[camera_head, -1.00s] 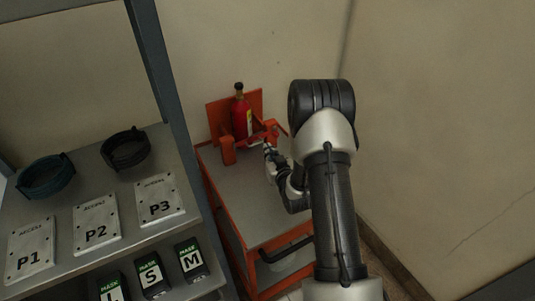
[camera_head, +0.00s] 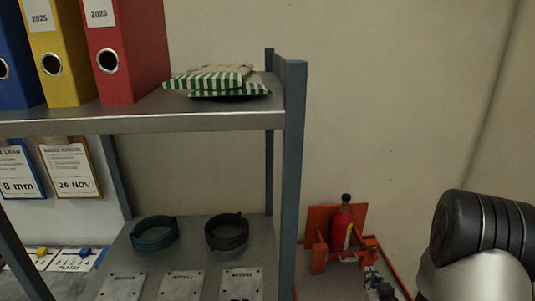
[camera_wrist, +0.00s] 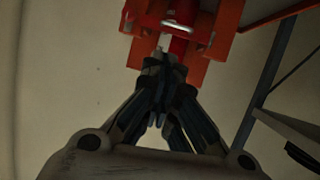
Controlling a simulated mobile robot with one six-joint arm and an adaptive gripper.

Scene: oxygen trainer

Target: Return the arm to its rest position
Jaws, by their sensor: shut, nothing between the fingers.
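My gripper (camera_wrist: 160,65) shows in the wrist view with its fingers together and nothing between them. In the wrist view its tips lie in front of the orange holder (camera_wrist: 205,72), close to its silver bar; I cannot tell whether they touch. In the head view a red bottle (camera_head: 341,232) with a dark top stands in the orange holder (camera_head: 319,259) at the lower right. My arm's dark elbow and light link fill the lower right corner. Only a small dark part near my gripper (camera_head: 376,284) shows beside the holder, at the frame's bottom.
A grey shelf unit (camera_head: 292,150) stands left of the orange holder. Its upper board holds binders (camera_head: 122,50) and green-striped packets (camera_head: 228,90). Its lower board holds two dark coiled rings (camera_head: 227,232) and metal plates (camera_head: 182,285). The wall (camera_head: 400,120) right of the shelf is bare.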

